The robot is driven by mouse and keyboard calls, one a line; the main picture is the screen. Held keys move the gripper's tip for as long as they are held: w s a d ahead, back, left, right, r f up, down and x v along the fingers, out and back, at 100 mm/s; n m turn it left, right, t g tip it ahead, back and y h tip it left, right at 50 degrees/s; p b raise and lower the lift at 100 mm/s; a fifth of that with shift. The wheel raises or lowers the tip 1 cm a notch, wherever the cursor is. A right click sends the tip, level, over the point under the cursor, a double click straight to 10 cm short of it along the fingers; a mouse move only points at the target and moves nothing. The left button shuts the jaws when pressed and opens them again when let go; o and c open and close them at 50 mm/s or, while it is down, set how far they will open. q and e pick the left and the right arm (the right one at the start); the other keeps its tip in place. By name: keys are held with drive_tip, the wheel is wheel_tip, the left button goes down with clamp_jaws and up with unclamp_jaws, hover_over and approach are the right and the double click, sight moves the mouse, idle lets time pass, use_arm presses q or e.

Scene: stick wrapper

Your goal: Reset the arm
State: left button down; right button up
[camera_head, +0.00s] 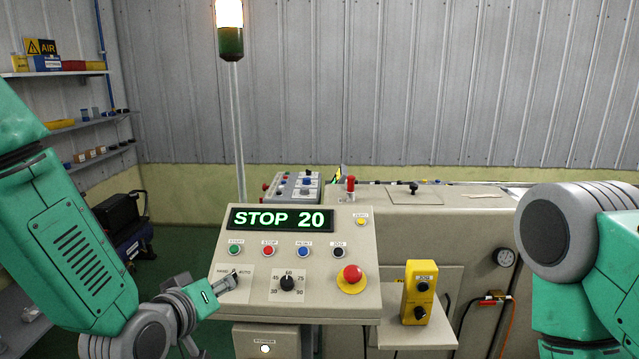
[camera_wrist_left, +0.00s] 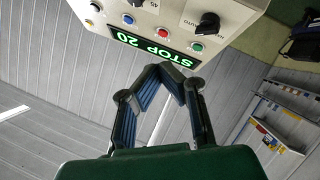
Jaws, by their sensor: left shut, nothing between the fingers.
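My left gripper (camera_head: 228,284) is in front of the lower left of the beige control panel (camera_head: 330,296), close to the HAND/AUTO selector switch (camera_head: 236,273). I cannot tell from the head view whether it touches the switch. In the left wrist view its two dark fingers (camera_wrist_left: 163,75) come together at the tips with nothing between them. The selector knob also shows in the left wrist view (camera_wrist_left: 208,23), apart from the fingertips in the picture. My right arm stands at the right of the head view; its gripper is out of the frame.
The panel's display (camera_head: 280,219) reads STOP 20. Below it are several buttons, a speed dial (camera_head: 288,283) and a red emergency stop (camera_head: 351,273). A yellow JOG box (camera_head: 419,293) stands to the right. A lit signal tower (camera_head: 229,30) rises behind; shelves (camera_head: 70,73) are at left.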

use_arm(q)
drive_tip(key=s+a+f+m+g+y+b, duration=0.1)
drive_tip(key=s+a+f+g+b, duration=0.3)
drive_tip(key=f, duration=0.6)
drive_tip(key=s+f+g+y+b, duration=0.1)
drive_tip(key=s+f+b, duration=0.1)
drive_tip(key=s+f, duration=0.65)
drive_tip(key=s+a+f+m+g+b, duration=0.1)
drive_tip(key=s+a+f+g+b, duration=0.15)
drive_tip(key=f, duration=0.95)
drive_tip(key=s+a+f+m+g+y+b, duration=0.1)
drive_tip(key=s+a+f+g+b, duration=0.1)
drive_tip(key=s+f, duration=0.5)
drive_tip(key=s+a+f+m+g+y+b, duration=0.1)
drive_tip(key=s+a+f+g+b, duration=0.2)
drive_tip(key=s+f, duration=0.4)
drive_tip(key=s+b, duration=0.1)
drive_tip(key=s, duration=0.3)
drive_tip(key=shift+s+b, duration=0.3)
drive_tip(key=shift+s, duration=0.1)
use_arm(e)
wheel_tip(320, 180, down, 16)
drive_tip(key=shift+w+r, duration=0.2)
drive_tip(key=shift+w, duration=0.15)
use_arm(q)
drive_tip(key=shift+w+d+g, duration=0.15)
drive_tip(key=shift+g, duration=0.1)
